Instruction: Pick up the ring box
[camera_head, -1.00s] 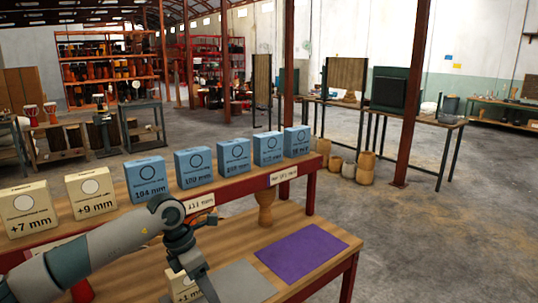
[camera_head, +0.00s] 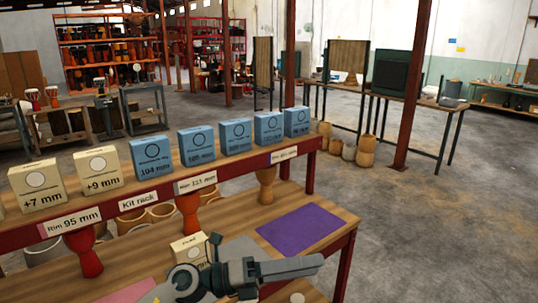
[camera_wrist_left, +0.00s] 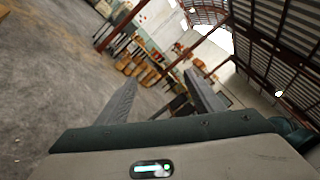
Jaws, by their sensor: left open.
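Several blue ring boxes, such as the one marked 104 mm (camera_head: 151,156), stand upright in a row on the upper shelf. Cream boxes marked +7 mm (camera_head: 37,186) and +9 mm (camera_head: 98,170) stand left of them. Another cream box (camera_head: 190,249) sits on the lower tabletop, partly hidden behind my left arm. My left gripper (camera_head: 300,266) is over the table's front, pointing right, below the shelf row and apart from the boxes. In the left wrist view its two dark fingers (camera_wrist_left: 160,95) are spread with nothing between them. My right gripper is not in view.
The shelf board (camera_head: 100,213) carries size labels. Goblet drums (camera_head: 82,252) and bowls stand beneath it. A purple mat (camera_head: 301,229) lies bare on the table's right side. Red posts (camera_head: 414,90) and workbenches stand behind. The floor to the right is clear.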

